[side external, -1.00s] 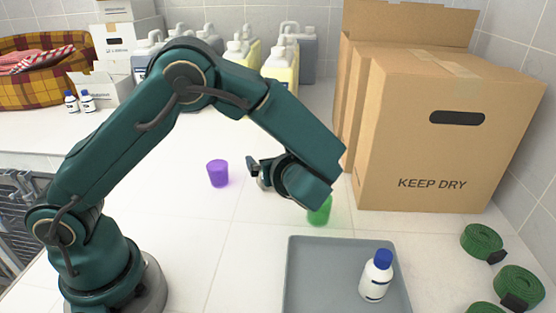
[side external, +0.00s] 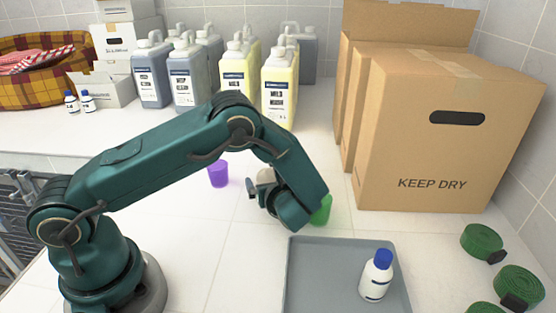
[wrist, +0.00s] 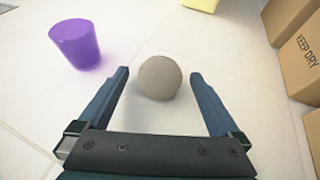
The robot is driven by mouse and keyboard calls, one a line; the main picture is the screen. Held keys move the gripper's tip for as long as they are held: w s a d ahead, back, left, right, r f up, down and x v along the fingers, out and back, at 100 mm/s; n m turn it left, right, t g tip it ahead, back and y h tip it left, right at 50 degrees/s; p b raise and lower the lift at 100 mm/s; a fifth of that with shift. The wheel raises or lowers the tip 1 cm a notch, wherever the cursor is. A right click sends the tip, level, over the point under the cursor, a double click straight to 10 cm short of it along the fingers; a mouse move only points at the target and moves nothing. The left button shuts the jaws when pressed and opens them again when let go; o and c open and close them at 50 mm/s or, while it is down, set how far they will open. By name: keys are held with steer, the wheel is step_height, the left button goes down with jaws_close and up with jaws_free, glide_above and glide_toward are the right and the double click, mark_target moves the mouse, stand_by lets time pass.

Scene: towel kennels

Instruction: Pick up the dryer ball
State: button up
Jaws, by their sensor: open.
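The dryer ball (wrist: 157,82) is a round grey-beige ball on the white tiled counter. In the wrist view it lies between and slightly beyond the tips of my open gripper (wrist: 159,75), with a gap on each side. In the side external view the ball (side external: 266,175) shows as a pale shape partly hidden behind my gripper (side external: 257,190), which is low over the counter. Nothing is held. Whether the fingers touch the ball cannot be told from the side.
A purple cup (side external: 218,174) stands left of the ball. A green cup (side external: 323,212) is partly hidden by my wrist. A grey tray (side external: 325,290) with a white bottle (side external: 376,277) lies in front. Cardboard boxes (side external: 445,130) stand at right, jugs (side external: 280,85) behind.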

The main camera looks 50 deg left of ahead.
steer(key=shift+x, duration=0.9)
steer(key=c, duration=1.4)
steer(key=shift+r, duration=0.1)
